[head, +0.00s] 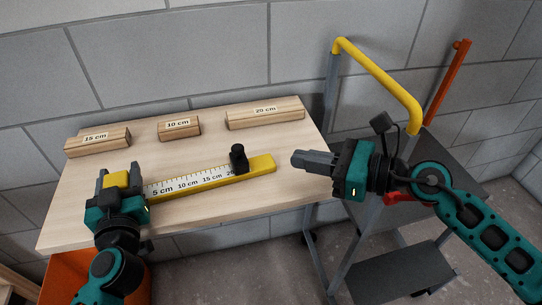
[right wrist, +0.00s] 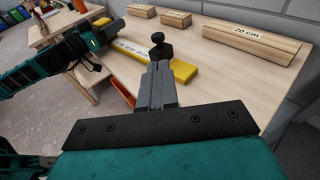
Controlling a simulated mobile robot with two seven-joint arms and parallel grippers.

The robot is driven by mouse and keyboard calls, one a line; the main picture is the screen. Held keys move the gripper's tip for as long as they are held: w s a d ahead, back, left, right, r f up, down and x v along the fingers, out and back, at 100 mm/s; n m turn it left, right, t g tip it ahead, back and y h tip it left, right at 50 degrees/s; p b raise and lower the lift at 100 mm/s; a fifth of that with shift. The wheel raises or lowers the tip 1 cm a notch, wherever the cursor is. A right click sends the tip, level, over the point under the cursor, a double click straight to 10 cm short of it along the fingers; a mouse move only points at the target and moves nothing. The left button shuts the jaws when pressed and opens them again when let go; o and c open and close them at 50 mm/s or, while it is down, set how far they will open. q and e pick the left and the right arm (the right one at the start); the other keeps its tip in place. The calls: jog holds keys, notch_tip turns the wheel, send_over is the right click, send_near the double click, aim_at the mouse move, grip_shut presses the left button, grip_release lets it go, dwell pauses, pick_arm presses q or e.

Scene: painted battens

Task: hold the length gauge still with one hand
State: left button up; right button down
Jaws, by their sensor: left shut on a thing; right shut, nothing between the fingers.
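The length gauge (head: 262,165) is a yellow bar with a white scale marked in centimetres, lying on the wooden table. A black slider with a knob (head: 238,159) stands near its right end, by the 20 mark. My left gripper (head: 118,178) is shut on the yellow left end of the gauge and hides part of it. My right gripper (head: 300,159) is shut and empty, in the air to the right of the gauge, apart from it. In the right wrist view its fingertips (right wrist: 158,68) appear in front of the slider knob (right wrist: 158,45).
Wooden battens labelled 15 cm (head: 97,142), 10 cm (head: 179,127) and 20 cm (head: 265,112) lie along the back of the table (head: 75,215). A trolley with a yellow handle (head: 375,72) stands to the right. An orange bin (head: 65,275) is below the table's front left.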

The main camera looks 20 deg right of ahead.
jog(key=a+n+g+y, duration=0.1)
jog(key=a, duration=0.1)
jog(key=a+n+g+y, duration=0.1)
jog(key=a+n, duration=0.1)
jog(key=shift+s+a+r+g, duration=0.1)
jog(key=shift+s+a+g, duration=0.1)
jog(key=shift+a+g, duration=0.15)
jog(key=s+a+r+n+g+h, duration=0.15)
jog(key=a+n+g+h, duration=0.3)
jog(key=a+n, duration=0.65)
jog(key=s+a+n+g+h, duration=0.35)
jog(key=a+n+g, duration=0.3)
jog(key=a, duration=0.85)
jog(key=w+d+r+n+t+h, duration=0.4)
jog(key=w+d+r+t+h, duration=0.35)
jog(key=w+h, duration=0.4)
send_near(233, 154)
jog(key=f, duration=0.1)
jog(key=w+a+f, duration=0.1)
jog(key=a+f, duration=0.1)
jog(key=shift+w+f, duration=0.15)
jog(key=shift+w, duration=0.25)
jog(key=shift+s+d, duration=0.1)
jog(key=shift+d, duration=1.15)
jog(key=shift+s+d+f, duration=0.1)
jog(key=shift+d+f, duration=0.05)
jog(key=shift+d, duration=0.5)
